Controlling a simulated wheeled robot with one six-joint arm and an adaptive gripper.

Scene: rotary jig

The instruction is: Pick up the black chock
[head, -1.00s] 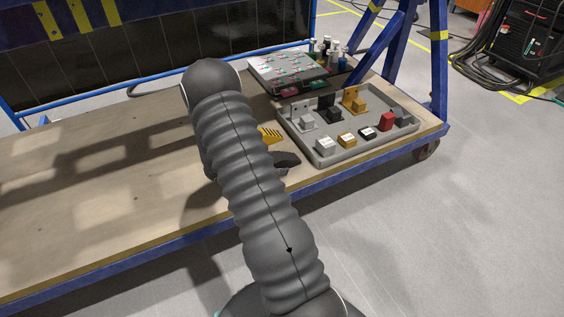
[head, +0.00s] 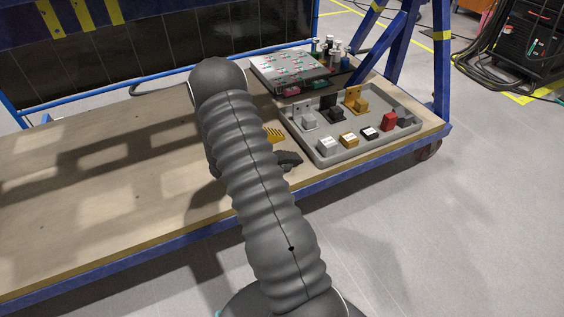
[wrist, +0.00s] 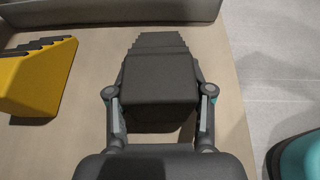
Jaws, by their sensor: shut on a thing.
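In the wrist view the black chock (wrist: 160,75), a dark block with a stepped, tapering far end, sits between the two fingers of my gripper (wrist: 160,100). The fingers are shut on its sides. Whether it touches the wooden bench or hangs just above it, I cannot tell. In the head view my arm hides most of the gripper, and only a dark shape shows right of the arm, near the bench's front edge. A yellow chock (wrist: 38,78) with dark steps stands to the left in the wrist view; it also shows in the head view (head: 273,134), partly behind my arm.
A grey tray (head: 328,155) with several small blocks and brackets lies to the right, close to the chocks. Behind it are a panel (head: 289,67) and several bottles. Blue frame posts (head: 439,60) stand at the right end. The left of the wooden bench (head: 90,215) is clear.

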